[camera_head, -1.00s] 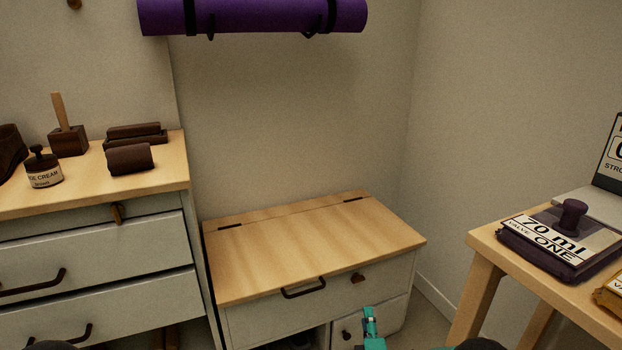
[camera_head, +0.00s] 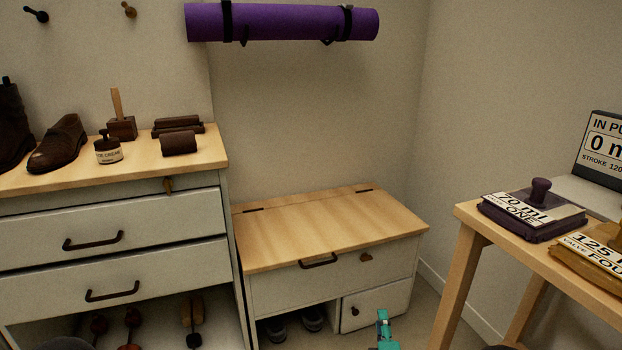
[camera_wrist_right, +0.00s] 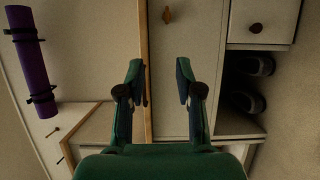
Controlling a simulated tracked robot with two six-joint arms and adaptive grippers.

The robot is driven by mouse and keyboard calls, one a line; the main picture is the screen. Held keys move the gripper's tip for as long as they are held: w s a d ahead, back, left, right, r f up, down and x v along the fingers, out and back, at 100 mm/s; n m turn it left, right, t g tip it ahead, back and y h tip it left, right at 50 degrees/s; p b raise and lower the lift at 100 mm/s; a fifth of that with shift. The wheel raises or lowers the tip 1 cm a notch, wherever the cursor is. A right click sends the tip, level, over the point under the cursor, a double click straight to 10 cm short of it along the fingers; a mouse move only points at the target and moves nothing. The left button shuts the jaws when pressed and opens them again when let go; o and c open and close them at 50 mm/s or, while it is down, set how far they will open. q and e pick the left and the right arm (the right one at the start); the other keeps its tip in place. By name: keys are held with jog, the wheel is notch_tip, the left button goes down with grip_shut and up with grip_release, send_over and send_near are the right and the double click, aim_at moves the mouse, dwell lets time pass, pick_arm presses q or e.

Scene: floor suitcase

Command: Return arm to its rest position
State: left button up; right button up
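My right gripper (camera_head: 383,330) shows as a small teal piece at the bottom of the head view, in front of the low cabinet. In the right wrist view my right gripper (camera_wrist_right: 158,85) has its two fingers apart with nothing between them. Behind the fingers are the cabinet's pale front (camera_wrist_right: 170,60) and its wooden edge. My left gripper is not in the head view.
A low cabinet with a closed wooden lid (camera_head: 325,228) stands in the corner, shoes (camera_head: 313,318) in its open bay. A drawer unit (camera_head: 110,240) is at left. A wooden table (camera_head: 465,213) at right bears a purple labelled block (camera_head: 530,220). A purple roll (camera_head: 285,22) hangs on the wall.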

jog(key=s+a+f+m+g+y+p, duration=0.15)
jog(key=s+f+m+g, duration=0.4)
jog(key=s, duration=0.75)
jog(key=s+a+f+m+g+y, duration=0.3)
jog(key=s+m+g, duration=0.35)
jog(key=s, duration=0.65)
jog(key=s+a+f+m+g+y+p, duration=0.15)
jog(key=s+f+m+g, duration=0.45)
jog(key=s, duration=0.7)
notch_tip(320, 180, up, 39)
jog(key=m+h+p, duration=0.1)
jog(key=p, duration=3.6)
jog(key=shift+w+m+t, duration=0.25)
jog(key=shift+m+t, duration=0.05)
jog(key=shift+f, duration=0.1)
